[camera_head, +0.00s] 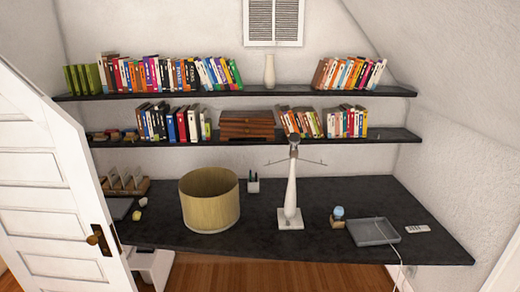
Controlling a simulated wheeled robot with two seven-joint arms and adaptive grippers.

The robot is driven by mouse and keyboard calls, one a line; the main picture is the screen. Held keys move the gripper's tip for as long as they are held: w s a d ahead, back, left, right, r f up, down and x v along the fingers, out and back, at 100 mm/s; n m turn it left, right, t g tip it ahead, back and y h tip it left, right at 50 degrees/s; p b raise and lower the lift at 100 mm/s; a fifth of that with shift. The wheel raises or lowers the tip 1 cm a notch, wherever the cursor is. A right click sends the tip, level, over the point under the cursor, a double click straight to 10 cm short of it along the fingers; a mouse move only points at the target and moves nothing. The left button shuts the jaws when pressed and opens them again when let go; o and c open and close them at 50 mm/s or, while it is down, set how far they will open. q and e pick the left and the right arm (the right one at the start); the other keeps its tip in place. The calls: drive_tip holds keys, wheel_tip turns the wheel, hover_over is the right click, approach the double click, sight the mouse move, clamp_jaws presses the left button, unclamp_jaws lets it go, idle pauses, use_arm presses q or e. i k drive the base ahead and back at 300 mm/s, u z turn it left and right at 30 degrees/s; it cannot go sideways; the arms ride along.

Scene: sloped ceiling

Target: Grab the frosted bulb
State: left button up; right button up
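No item can be identified for certain as the frosted bulb. A small white rounded item (143,201) lies at the left of the dark desk (270,240), beside a small yellowish item (136,215). A small thing with a pale blue round top (338,211) and a brownish base stands right of the white lamp stand (291,195). The lamp stand is upright, with no shade on it and a dark fitting on top. A tan drum-shaped shade (209,205) stands on the desk to its left. Neither of my grippers shows.
A grey tray (373,232) with a cable and a white remote-like item (417,229) lie at the right. A pen cup (253,184) stands behind the shade. Two book shelves (290,91) hang above. A white door (55,190) stands at the left.

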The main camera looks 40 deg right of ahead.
sight(294, 140)
drive_tip(key=u, duration=0.3)
drive_tip(key=i, duration=0.55)
drive_tip(key=z, duration=0.55)
drive_tip(key=i, duration=1.6)
drive_tip(key=z, duration=0.8)
